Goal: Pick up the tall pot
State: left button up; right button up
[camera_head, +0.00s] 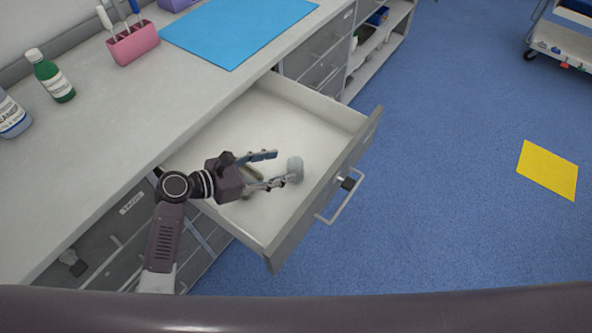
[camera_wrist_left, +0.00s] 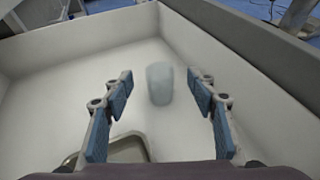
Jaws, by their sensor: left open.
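The tall pot, a pale grey-blue cylinder (camera_head: 295,166), stands upright inside the open drawer, near its front wall. It also shows in the left wrist view (camera_wrist_left: 160,84), centred in the gap between my fingers and a little beyond the fingertips. My left gripper (camera_head: 281,167) is open and empty, reaching low into the drawer with its fingers pointing at the pot. Whether a finger touches the pot cannot be told from the head view. My right gripper is not in view.
A metal dish (camera_wrist_left: 128,150) lies in the drawer below my left gripper. The drawer's front wall (camera_head: 318,193) stands close behind the pot. On the counter are a green bottle (camera_head: 53,78), a pink holder (camera_head: 133,43) and a blue mat (camera_head: 235,28). The rest of the drawer floor is clear.

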aim_at(301, 161)
pick_arm(q)
jog(key=x, duration=0.5)
jog(key=shift+a+f, duration=0.1)
jog(key=shift+f, duration=0.15)
jog(key=shift+c, duration=0.6)
jog(key=c, duration=1)
jog(key=shift+c, duration=0.6)
jog(key=shift+r, duration=0.15)
